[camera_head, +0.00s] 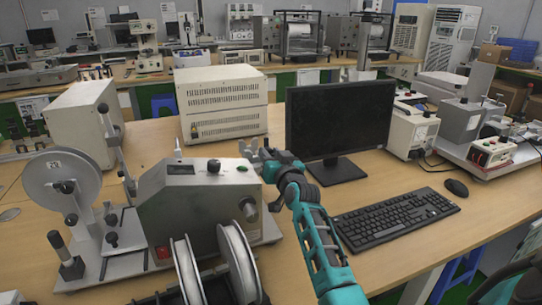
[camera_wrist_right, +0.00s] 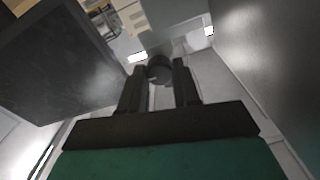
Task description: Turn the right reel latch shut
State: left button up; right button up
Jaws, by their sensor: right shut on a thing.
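The grey reel machine (camera_head: 195,203) stands on the wooden table at left. Its two front reels are the left front reel (camera_head: 188,272) and the right front reel (camera_head: 238,264). My right gripper (camera_head: 250,152) is at the machine's rear right corner, its arm coming from the lower right. In the right wrist view, a dark round knob (camera_wrist_right: 160,68) sits between the tips of my right gripper (camera_wrist_right: 160,84). The gripper is shut on this knob, apparently the right reel latch; its turn angle is unclear.
A monitor (camera_head: 340,115) stands close right of my right gripper. A keyboard (camera_head: 395,218) and mouse (camera_head: 456,187) lie to its right. A cream box instrument (camera_head: 222,100) stands behind. A large reel (camera_head: 62,183) is at far left.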

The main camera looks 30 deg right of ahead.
jog(key=n+p, duration=0.3)
jog(key=n, duration=0.1)
jog(key=shift+n, duration=0.4)
jog(key=n+p, duration=0.1)
jog(key=n, duration=1.2)
jog(key=shift+a+f, duration=0.1)
dwell(0.5)
jog(key=o, duration=1.1)
jog(key=shift+c, duration=0.2)
